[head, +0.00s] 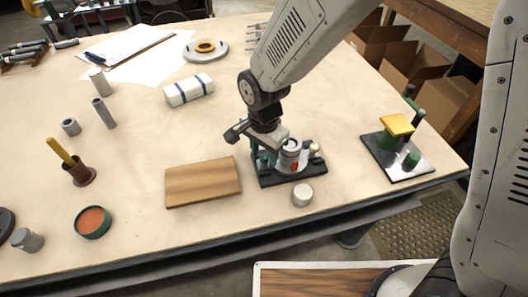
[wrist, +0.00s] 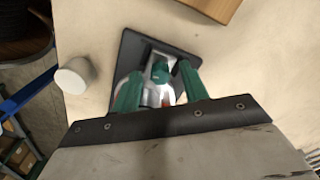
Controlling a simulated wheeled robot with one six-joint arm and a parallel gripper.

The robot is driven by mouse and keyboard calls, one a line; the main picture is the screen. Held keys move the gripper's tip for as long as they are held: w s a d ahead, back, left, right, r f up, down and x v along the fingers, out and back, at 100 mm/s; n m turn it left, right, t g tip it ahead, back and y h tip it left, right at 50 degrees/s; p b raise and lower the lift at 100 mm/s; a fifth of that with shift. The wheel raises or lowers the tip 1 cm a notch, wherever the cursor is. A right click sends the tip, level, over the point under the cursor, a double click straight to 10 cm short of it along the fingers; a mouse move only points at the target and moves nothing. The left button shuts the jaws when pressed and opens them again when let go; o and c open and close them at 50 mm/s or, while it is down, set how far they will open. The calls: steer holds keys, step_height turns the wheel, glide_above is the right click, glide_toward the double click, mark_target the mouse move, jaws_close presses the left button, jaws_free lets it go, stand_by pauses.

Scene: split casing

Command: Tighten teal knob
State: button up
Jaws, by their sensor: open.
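A teal knob (wrist: 160,71) sits on a silver and white casing (wrist: 152,95) in the wrist view. The casing stands on a dark base plate (head: 292,178), and it also shows in the head view (head: 291,155), with a red patch on its front. My gripper (wrist: 160,68) is open above the casing, with one green finger on each side of the knob. I cannot tell whether either finger touches it. In the head view, my gripper and wrist hide this knob and part of the casing.
A wooden block (head: 203,182) lies left of the base plate. A light grey cylinder (head: 302,195) stands in front of it. To the right, a second dark plate (head: 398,168) bears a yellow-topped block (head: 397,125) and green parts. The table between the two plates is clear.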

mark_target(265, 157)
step_height(265, 157, up, 8)
steer(key=shift+f, duration=0.1)
stand_by(0.7)
steer(key=shift+s+d+n, duration=0.1)
steer(key=shift+d+n, duration=0.05)
steer(key=shift+n, duration=0.35)
steer(key=s+d+r+n, duration=0.2)
steer(key=s+d+r, duration=0.3)
steer(key=d, duration=0.4)
steer(key=s+d+r+n+t, duration=0.1)
steer(key=s+d+r+n, duration=0.1)
steer(key=s+d+r, duration=0.3)
steer(key=s+d+r+n, duration=0.2)
steer(key=s+d+r, duration=0.3)
steer(key=d, duration=0.8)
steer(key=shift+s+d+n, duration=0.15)
steer(key=shift+s+n, duration=0.25)
steer(key=shift+s, duration=0.75)
